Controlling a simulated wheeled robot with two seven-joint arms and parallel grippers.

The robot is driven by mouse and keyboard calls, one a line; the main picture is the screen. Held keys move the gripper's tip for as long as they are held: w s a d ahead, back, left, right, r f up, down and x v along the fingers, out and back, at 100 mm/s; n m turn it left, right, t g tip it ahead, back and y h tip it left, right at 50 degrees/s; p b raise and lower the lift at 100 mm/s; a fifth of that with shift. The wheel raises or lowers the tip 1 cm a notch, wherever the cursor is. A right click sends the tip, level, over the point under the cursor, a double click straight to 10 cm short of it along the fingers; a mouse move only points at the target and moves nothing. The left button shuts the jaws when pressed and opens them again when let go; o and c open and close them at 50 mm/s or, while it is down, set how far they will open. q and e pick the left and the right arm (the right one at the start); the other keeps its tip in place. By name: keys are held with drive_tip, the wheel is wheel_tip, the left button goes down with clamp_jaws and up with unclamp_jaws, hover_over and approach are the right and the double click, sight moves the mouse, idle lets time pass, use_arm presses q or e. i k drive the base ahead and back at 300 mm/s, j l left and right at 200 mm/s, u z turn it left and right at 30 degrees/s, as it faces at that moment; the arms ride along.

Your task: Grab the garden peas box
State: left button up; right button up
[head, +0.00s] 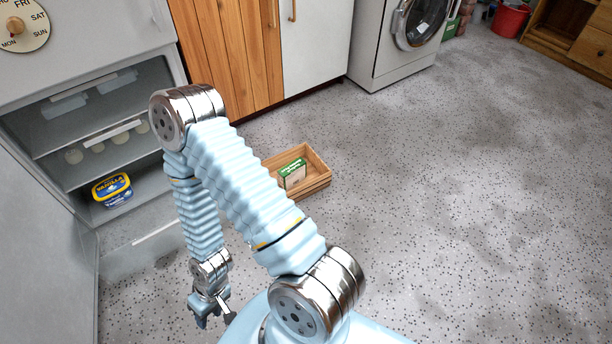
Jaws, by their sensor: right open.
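A small green and white box (292,174), which looks like the garden peas box, stands inside a low wooden crate (318,182) on the floor. Its print is too small to read. My right gripper (213,314) is open and empty at the bottom, left of and nearer than the crate, well apart from the box. My right arm bends across the view and hides part of the crate's left side. My left gripper is not in view.
An open fridge (60,138) on the left holds a blue and yellow vanilla tub (112,188). Its door (40,240) stands at the left edge. Wooden and white cupboards and a washing machine (395,45) line the back. The speckled floor (450,200) at right is clear.

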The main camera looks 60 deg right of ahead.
sight(293, 172)
drive_tip(key=z, duration=1.95)
drive_tip(key=i+l+u, duration=0.1)
drive_tip(key=u, duration=0.4)
drive_tip(key=i+l+u, duration=0.1)
drive_tip(key=u, duration=0.35)
drive_tip(key=i+l+u, duration=0.25)
drive_tip(key=l, duration=0.45)
drive_tip(key=l+u, duration=0.3)
drive_tip(key=l, duration=0.4)
drive_tip(key=i+l+u, duration=0.1)
drive_tip(key=l+u, duration=0.15)
drive_tip(key=l, duration=0.55)
drive_tip(key=l+u, duration=0.1)
drive_tip(key=l, duration=2.5)
